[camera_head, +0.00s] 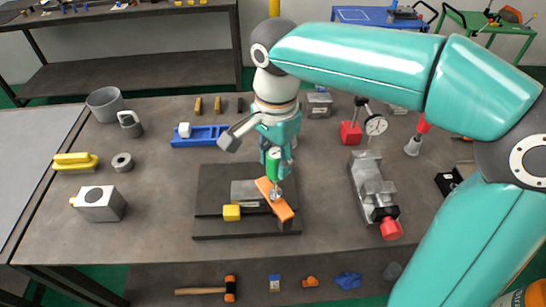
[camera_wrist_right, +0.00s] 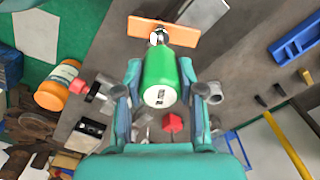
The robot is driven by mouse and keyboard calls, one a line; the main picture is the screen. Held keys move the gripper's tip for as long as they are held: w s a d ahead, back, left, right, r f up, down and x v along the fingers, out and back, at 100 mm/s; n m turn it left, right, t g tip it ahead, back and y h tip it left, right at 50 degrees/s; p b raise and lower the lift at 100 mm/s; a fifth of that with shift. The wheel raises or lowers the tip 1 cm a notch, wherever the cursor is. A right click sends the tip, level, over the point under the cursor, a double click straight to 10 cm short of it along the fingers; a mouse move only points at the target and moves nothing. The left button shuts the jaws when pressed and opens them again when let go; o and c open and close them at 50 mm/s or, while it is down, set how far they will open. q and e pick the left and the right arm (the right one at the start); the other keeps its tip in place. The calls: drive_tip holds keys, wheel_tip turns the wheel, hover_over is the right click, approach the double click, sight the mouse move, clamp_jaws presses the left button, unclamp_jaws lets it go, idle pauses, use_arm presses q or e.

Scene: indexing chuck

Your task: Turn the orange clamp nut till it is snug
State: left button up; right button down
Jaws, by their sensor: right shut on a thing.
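An orange bar-shaped clamp (camera_head: 283,210) lies slantwise across a grey block (camera_head: 243,190) on a dark base plate (camera_head: 215,178). A small silver nut or socket end (camera_head: 277,194) sits at its middle. My right gripper (camera_head: 274,160) is shut on an upright green-handled tool (camera_head: 273,170), whose lower end is at the clamp. In the right wrist view the tool (camera_wrist_right: 162,78) sits between the fingers (camera_wrist_right: 161,92), its silver tip over the orange bar (camera_wrist_right: 183,34). Whether the tip is seated on the nut is too small to tell. My left gripper is not in view.
A yellow block (camera_head: 232,213) is on the base plate. A grey vise with a red knob (camera_head: 391,229) stands to the right, a dial gauge (camera_head: 375,126) behind it. A blue tray (camera_head: 200,136) lies behind left.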

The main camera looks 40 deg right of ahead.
drive_tip(key=m, duration=0.3)
idle(0.4)
drive_tip(key=shift+r, duration=0.1)
drive_tip(key=shift+r+p, duration=0.7)
drive_tip(key=shift+p, duration=0.2)
drive_tip(key=shift+n, duration=0.4)
